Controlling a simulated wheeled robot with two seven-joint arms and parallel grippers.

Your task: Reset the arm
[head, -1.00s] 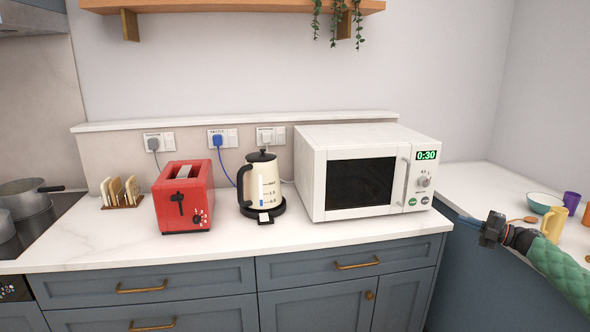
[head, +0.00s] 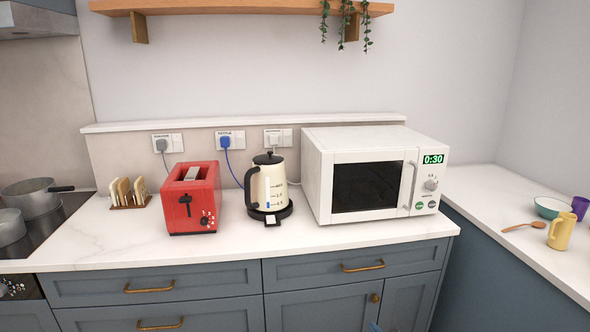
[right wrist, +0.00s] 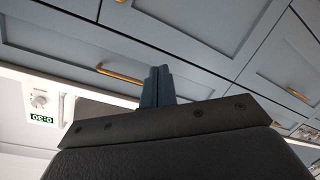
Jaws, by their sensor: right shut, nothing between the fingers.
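My right gripper shows in the right wrist view (right wrist: 157,86) as two blue-grey fingers pressed together with nothing between them. Drawer fronts with brass handles lie beyond the fingers. In the head view only a small blue tip of the right gripper (head: 374,326) shows at the bottom edge, in front of the lower cabinets. The rest of my right arm is out of the head view. My left gripper is in neither view.
The white microwave (head: 368,184) reads 0:30, its door shut. The kettle (head: 268,186), red toaster (head: 192,197) and toast rack (head: 127,193) stand on the counter (head: 340,240). A yellow mug (head: 560,231), spoon (head: 523,227) and green bowl (head: 551,207) are at right.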

